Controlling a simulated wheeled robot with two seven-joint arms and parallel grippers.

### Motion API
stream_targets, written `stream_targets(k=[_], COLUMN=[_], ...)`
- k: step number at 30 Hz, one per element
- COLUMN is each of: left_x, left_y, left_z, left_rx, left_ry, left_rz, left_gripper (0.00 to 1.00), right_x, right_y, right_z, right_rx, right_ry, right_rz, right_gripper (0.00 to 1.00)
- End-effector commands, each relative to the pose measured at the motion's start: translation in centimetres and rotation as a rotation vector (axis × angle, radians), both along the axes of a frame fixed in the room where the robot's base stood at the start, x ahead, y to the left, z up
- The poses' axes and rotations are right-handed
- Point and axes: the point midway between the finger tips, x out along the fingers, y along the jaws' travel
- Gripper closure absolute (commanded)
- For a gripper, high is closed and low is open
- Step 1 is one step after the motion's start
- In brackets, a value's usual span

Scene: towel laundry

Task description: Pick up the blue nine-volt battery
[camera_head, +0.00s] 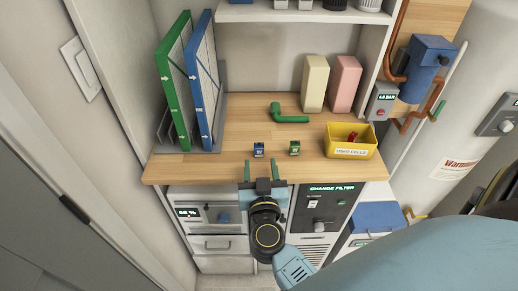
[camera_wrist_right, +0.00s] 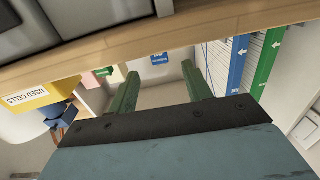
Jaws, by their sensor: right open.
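The small blue nine-volt battery (camera_head: 259,150) stands near the front edge of the wooden worktop (camera_head: 205,168). My right gripper (camera_head: 260,166) is open and empty, with its two green fingers pointing at the battery from the front. The battery lies ahead of the gap between the fingertips and looks apart from them. In the right wrist view the blue battery (camera_wrist_right: 159,58) shows beyond and between the open fingers of my right gripper (camera_wrist_right: 160,72). My left gripper is in neither view.
A green battery (camera_head: 295,148) stands just right of the blue one. A yellow used-cells bin (camera_head: 353,153) holds something red. A green bent pipe (camera_head: 290,118) lies behind. Green (camera_head: 174,95) and blue (camera_head: 202,95) framed filters stand at left; cream and pink blocks stand at the back.

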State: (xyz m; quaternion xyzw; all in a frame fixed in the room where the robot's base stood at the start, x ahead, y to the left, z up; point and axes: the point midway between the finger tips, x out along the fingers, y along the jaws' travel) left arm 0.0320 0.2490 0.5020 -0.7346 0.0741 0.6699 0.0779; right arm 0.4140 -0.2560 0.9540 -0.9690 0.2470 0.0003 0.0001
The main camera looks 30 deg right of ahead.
Motion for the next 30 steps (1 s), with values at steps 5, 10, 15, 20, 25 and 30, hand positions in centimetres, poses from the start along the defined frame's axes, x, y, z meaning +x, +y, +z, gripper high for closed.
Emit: stream_targets(k=[5,10,15,20,25,30], left_x=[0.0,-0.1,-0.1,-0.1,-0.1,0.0], left_y=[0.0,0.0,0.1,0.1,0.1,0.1], left_z=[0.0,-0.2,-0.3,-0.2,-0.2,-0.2], left_rx=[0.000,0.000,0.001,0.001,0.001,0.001], left_ry=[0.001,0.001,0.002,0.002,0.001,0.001], left_rz=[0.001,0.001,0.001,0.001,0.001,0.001], left_gripper=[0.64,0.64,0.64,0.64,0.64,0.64], right_x=[1.8,3.9,4.5,4.5,4.5,4.5], right_y=[-1.1,-2.3,-2.6,-2.6,-2.6,-2.6], right_z=[0.7,0.9,0.8,0.8,0.8,0.8], right_rx=[-0.001,-0.001,-0.001,-0.001,0.000,0.000], right_ry=[-0.004,-0.003,0.000,0.000,-0.001,-0.001], right_rz=[0.000,0.001,0.001,0.001,0.001,0.001], right_gripper=[0.51,0.51,0.51,0.51,0.73,0.95])
